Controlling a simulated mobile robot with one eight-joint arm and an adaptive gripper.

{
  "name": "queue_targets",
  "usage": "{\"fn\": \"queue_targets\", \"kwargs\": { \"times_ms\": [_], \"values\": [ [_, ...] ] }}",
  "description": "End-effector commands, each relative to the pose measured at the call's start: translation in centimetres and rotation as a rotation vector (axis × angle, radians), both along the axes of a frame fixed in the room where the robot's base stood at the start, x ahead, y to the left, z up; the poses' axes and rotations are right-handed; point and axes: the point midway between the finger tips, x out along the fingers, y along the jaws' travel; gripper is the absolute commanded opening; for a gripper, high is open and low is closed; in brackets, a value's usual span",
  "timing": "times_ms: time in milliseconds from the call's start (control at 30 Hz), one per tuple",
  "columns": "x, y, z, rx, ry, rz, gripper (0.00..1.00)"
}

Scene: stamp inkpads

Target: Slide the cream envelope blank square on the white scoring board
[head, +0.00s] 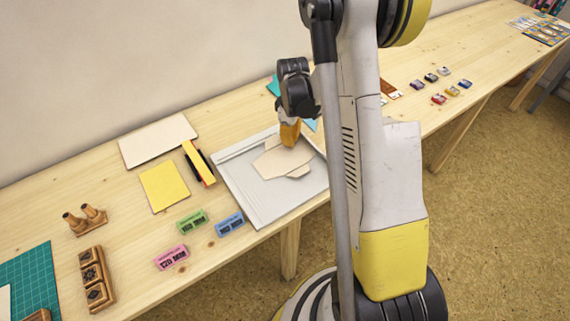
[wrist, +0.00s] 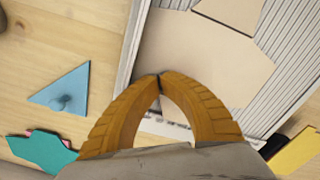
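The cream envelope blank (head: 272,166) lies on the white scoring board (head: 262,209), turned at an angle to the board's edges. In the wrist view the blank (wrist: 195,55) covers much of the grooved board (wrist: 293,62). My gripper (head: 290,140) is over the far part of the board, at the blank's far edge. In the wrist view its orange fingertips (wrist: 158,77) meet at the blank's edge, with nothing visible held between them. Whether the tips touch the blank or board is not clear.
A blue triangle with a knob (wrist: 63,93) and a teal piece (wrist: 42,150) lie beside the board. Left of the board are a yellow pad (head: 163,187), a cream sheet (head: 158,140) and green (head: 191,222), blue (head: 229,224) and pink (head: 171,257) blocks.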

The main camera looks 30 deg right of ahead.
Motion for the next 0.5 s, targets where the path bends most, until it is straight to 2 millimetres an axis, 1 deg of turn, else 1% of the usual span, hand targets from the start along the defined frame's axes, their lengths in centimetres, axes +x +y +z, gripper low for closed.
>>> {"fn": "queue_targets", "kwargs": {
  "times_ms": [167,500],
  "values": [
    [0.0,0.0,0.7,0.000,0.000,0.000,0.00],
    [0.0,0.0,3.8,0.000,0.000,0.000,0.00]
  ]
}}
